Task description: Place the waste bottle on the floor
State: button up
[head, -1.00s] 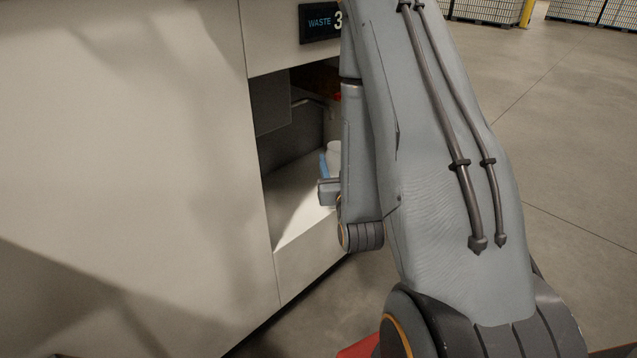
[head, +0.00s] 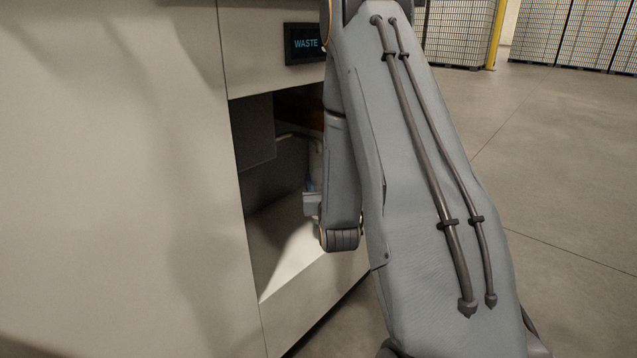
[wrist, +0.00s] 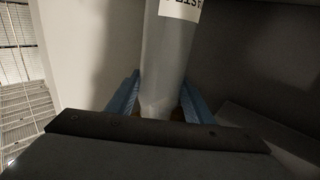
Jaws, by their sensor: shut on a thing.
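The waste bottle (wrist: 168,55) is a pale grey-white cylinder with a white label bearing black letters, in the wrist view. My gripper (wrist: 162,95) is shut on it, with a blue finger on each side of the bottle. In the head view, my gripper (head: 309,190) is inside the open waste bay (head: 285,235), under the dark "WASTE" display (head: 305,43). The bottle is mostly hidden behind my arm there. I cannot tell whether its base touches the bay floor.
The pale machine panel (head: 120,190) fills the left of the head view. The grey concrete floor (head: 570,200) is open on the right. Pallets of stacked cans (head: 575,35) and a yellow post (head: 496,35) stand far back. A thin pipe shows inside the bay.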

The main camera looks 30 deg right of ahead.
jog(key=w, duration=0.1)
jog(key=w+d+f+b, duration=0.1)
jog(key=w, duration=0.1)
jog(key=w+d+b, duration=0.1)
jog(key=shift+w+f, duration=0.25)
jog(key=shift+w, duration=0.05)
jog(key=shift+f, duration=0.1)
jog(key=o, duration=1.1)
jog(key=shift+c, duration=0.2)
